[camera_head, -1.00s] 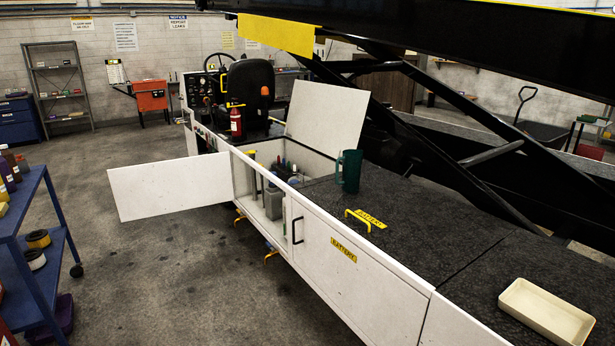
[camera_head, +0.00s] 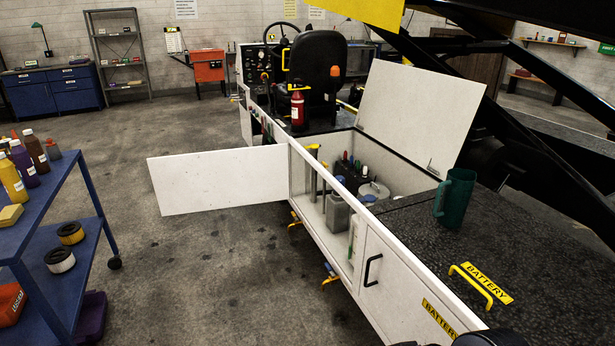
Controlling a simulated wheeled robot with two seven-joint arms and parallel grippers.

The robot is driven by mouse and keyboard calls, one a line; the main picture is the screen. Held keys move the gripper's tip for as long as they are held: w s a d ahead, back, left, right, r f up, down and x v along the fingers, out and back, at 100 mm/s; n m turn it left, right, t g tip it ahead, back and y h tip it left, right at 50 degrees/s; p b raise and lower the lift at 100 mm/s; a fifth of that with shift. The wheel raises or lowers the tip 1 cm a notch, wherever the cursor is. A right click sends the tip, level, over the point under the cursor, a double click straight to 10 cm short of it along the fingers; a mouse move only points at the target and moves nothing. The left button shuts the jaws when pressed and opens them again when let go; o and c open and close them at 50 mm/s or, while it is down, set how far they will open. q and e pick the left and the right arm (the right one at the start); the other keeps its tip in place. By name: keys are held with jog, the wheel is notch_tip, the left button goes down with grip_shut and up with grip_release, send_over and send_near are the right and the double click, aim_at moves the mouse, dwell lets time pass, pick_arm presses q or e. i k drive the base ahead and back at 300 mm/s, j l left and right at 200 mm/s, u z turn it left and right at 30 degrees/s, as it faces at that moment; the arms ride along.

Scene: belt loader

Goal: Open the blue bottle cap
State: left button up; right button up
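The white side compartment (camera_head: 297,185) of the loader is open, its front door swung out to the left and its top lid raised. A grey jug (camera_head: 338,218) stands upright inside near the opening. A small blue cap (camera_head: 336,196) shows on its top. Behind it, a pale round container (camera_head: 374,188) has another blue cap (camera_head: 368,199). I cannot tell which one the task names. Both caps appear to be on. Neither of my grippers is recognisable; only dark shapes show at the bottom edge.
The open door (camera_head: 218,180) juts out left. The raised lid (camera_head: 420,115) stands behind the compartment. A green mug (camera_head: 455,198) and a yellow handle (camera_head: 478,288) are on the dark deck. A blue cart (camera_head: 62,205) with bottles stands left. Floor between is clear.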

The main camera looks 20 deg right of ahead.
aim_at(368, 198)
jog(key=i+l, duration=0.15)
jog(key=i, duration=0.35)
jog(key=i+l, duration=0.1)
jog(key=i, duration=0.4)
jog(key=i+l, duration=0.15)
jog(key=i, duration=0.35)
jog(key=i+l, duration=0.25)
jog(key=l, duration=0.2)
jog(key=i+l+z, duration=0.1)
jog(key=i+l, duration=0.2)
jog(key=l, duration=0.15)
